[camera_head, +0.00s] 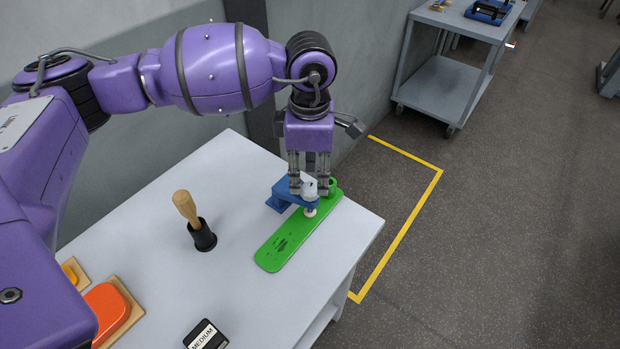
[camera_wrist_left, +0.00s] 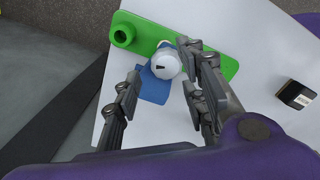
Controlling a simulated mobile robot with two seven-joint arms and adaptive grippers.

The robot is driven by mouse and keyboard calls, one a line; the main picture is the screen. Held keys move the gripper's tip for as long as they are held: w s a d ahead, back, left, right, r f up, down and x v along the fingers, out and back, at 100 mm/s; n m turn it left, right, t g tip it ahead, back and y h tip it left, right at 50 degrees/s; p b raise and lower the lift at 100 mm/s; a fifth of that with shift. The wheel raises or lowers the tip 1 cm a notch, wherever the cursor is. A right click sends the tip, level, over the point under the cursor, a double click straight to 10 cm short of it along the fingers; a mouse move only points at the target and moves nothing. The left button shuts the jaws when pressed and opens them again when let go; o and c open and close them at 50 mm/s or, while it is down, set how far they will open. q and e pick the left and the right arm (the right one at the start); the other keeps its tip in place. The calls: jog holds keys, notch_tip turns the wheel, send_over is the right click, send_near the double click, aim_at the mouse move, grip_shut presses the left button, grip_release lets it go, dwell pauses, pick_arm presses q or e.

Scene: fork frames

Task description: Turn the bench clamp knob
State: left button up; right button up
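The bench clamp is blue (camera_head: 281,195) and sits at the table's far right edge, with its body also under the knob in the wrist view (camera_wrist_left: 152,90). Its pale round knob (camera_wrist_left: 166,64) carries a dark mark on top. In the head view the knob is partly hidden by my fingers. A green board (camera_head: 283,243) lies under the clamp's pad. My left gripper (camera_head: 309,187) points down over the knob with its fingers spread on either side. In the wrist view the right-hand fingers are close to the knob, and a gap shows on the left. My right gripper is not in view.
A wooden-handled tool stands in a black holder (camera_head: 203,238) on the grey-white table (camera_head: 160,235). A black block labelled MEDIUM (camera_head: 206,336) and an orange piece (camera_head: 106,312) lie nearer. A grey cart (camera_head: 449,84) stands beyond, past yellow floor tape (camera_head: 407,229).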

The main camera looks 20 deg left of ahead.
pick_arm(q)
notch_tip(320, 180, up, 9)
dwell(0.3)
dwell(0.4)
